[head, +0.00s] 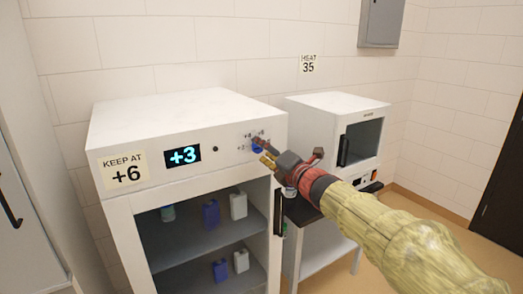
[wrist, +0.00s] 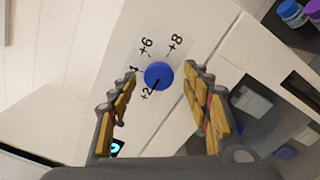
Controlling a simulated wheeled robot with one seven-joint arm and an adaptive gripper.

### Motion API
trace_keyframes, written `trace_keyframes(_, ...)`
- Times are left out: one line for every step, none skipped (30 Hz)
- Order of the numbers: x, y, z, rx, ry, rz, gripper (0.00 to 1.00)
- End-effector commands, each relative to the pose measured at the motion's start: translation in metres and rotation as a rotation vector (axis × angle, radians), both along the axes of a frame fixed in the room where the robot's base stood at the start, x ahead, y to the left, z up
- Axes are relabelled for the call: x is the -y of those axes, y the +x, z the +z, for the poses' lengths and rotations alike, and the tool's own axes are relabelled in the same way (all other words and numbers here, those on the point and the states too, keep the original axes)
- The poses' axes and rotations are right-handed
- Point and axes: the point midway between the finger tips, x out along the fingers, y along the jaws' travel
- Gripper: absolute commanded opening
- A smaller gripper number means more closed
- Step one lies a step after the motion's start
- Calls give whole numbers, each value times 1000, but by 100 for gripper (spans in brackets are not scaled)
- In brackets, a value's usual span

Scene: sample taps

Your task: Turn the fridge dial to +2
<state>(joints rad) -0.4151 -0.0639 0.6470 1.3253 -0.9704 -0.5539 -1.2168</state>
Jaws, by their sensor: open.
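The fridge dial (wrist: 158,75) is a round blue knob on the white fridge's front panel, ringed by printed marks including +2, +6 and +8. Its dark pointer mark seems to lean toward the +2 side. In the head view, the dial (head: 257,148) is partly hidden by my gripper (head: 264,151). In the wrist view, my gripper (wrist: 165,105) is open, its two padded fingers on either side of the dial's line, with no visible contact. The fridge display (head: 183,156) reads +3.
A note (head: 124,171) on the fridge reads "KEEP AT +6". The fridge's lower compartment holds several bottles and containers. A smaller white heating cabinet (head: 340,104) stands to the right, under a "HEAT 35" note (head: 308,64). Open floor lies at the right.

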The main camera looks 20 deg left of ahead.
Motion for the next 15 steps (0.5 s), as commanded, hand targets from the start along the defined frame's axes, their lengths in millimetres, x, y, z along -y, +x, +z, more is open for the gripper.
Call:
trace_keyframes(7, -5, 1, 1, 1, -2, 49)
trace_keyframes(11, -9, 1, 1, 1, -2, 49)
trace_keyframes(17, -14, 1, 2, 1, -1, 49)
trace_keyframes(22, -18, 2, 1, 0, -2, 49)
trace_keyframes(26, -21, 1, 1, 0, -2, 49)
trace_keyframes(32, -27, 1, 1, 0, -2, 49)
trace_keyframes(37, -31, 1, 2, 1, -3, 49)
trace_keyframes(41, -34, 1, 2, 1, -2, 49)
trace_keyframes(47, -39, 1, 1, 1, -3, 49)
trace_keyframes(51, -43, 1, 1, 1, -2, 49)
trace_keyframes(55, -46, 0, 1, 0, -2, 49)
trace_keyframes(59, -50, 0, 1, 0, -1, 49)
trace_keyframes(63, -53, 0, 1, 0, -2, 49)
trace_keyframes(66, -55, 0, 1, 0, -1, 49)
trace_keyframes(69, -59, 0, 1, -1, -1, 49)
